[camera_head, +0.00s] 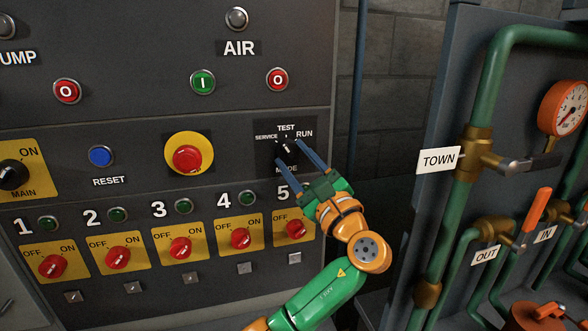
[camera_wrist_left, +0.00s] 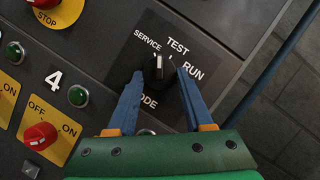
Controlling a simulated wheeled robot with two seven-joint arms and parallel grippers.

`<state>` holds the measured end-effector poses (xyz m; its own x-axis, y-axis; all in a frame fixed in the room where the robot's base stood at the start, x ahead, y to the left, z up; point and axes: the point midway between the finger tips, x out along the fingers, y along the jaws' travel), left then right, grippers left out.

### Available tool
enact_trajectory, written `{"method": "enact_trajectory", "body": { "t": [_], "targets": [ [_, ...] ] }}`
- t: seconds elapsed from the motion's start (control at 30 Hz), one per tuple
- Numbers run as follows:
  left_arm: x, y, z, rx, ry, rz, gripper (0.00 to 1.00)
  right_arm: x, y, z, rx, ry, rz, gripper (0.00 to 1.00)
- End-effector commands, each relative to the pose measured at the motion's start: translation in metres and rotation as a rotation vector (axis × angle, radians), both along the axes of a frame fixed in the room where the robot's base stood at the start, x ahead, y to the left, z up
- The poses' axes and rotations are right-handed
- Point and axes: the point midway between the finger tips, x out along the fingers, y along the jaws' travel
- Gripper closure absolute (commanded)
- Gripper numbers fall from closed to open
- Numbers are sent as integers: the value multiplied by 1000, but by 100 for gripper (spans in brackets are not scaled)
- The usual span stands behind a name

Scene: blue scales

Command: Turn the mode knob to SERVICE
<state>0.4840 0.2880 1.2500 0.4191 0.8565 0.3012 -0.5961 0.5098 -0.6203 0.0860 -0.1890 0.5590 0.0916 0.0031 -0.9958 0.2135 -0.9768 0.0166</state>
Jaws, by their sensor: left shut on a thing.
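The black mode knob (camera_head: 286,147) sits on a dark plate marked SERVICE, TEST and RUN, on the grey panel. It also shows in the left wrist view (camera_wrist_left: 158,72), where its white mark points up the picture, between the words SERVICE and TEST. My left gripper (camera_head: 281,152) reaches it from the lower right. Its two blue fingers lie on either side of the knob and are shut on it, as the left wrist view (camera_wrist_left: 160,77) also shows. The left finger partly covers the word MODE. My right gripper is not in view.
A red emergency stop button (camera_head: 187,159) on a yellow disc is left of the knob. Red switch 5 (camera_head: 297,229) is just below my left gripper, with more switches to its left. Green pipes (camera_head: 488,95) and a TOWN valve (camera_head: 478,160) stand at the right.

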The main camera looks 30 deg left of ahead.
Motion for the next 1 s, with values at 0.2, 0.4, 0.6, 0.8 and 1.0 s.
{"method": "enact_trajectory", "body": {
  "t": [0.2, 0.4, 0.6, 0.8, 1.0],
  "targets": [
    [1, -1, -1, -103, -114, 0, 100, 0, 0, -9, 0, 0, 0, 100],
    [2, -2, 1, -168, -191, -1, 100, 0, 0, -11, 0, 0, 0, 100],
    [2, -2, 2, -202, -233, 0, 100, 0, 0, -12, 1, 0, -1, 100],
    [2, -2, 2, -215, -247, 0, 100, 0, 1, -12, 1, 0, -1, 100],
    [2, -2, 2, -215, -249, 1, 100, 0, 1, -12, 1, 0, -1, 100]
  ]
}}
